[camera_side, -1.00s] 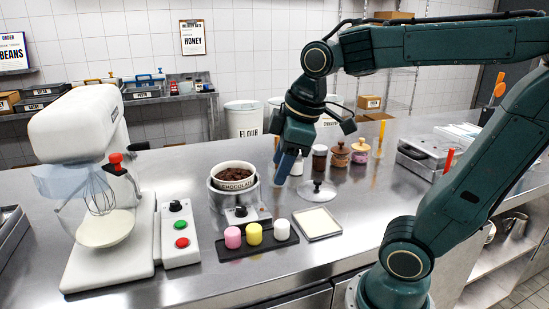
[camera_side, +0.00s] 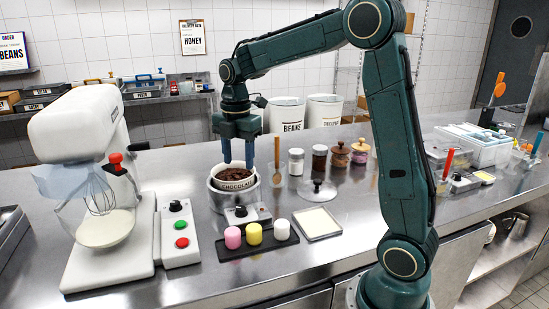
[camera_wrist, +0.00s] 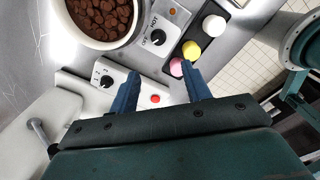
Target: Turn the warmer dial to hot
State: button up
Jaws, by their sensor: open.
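The warmer (camera_side: 218,201) is a round metal pot holding a white chocolate bowl (camera_side: 236,184). Its control box has a black dial (camera_side: 240,211), which also shows in the wrist view (camera_wrist: 158,38) between printed OFF and HOT labels. I cannot tell for sure which label the dial's mark points at. My gripper (camera_side: 238,158) is above and behind the bowl, fingers pointing down, apart from the dial. In the wrist view my gripper (camera_wrist: 160,72) is open and empty, with the dial beyond its fingertips.
A dark tray (camera_side: 232,254) with pink, yellow and white pieces sits in front of the warmer. The mixer's control box (camera_side: 181,255) with red and green buttons stands left. A glass lid (camera_side: 318,192), a pale square tray (camera_side: 318,222) and several jars (camera_side: 340,154) are to the right.

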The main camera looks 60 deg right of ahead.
aim_at(241, 208)
jog(key=shift+w+d+f, duration=0.2)
jog(key=shift+w, duration=0.05)
jog(key=shift+f, duration=0.15)
notch_tip(241, 208, down, 14)
jog(key=shift+r, duration=0.25)
dwell(0.5)
jog(key=c, duration=1)
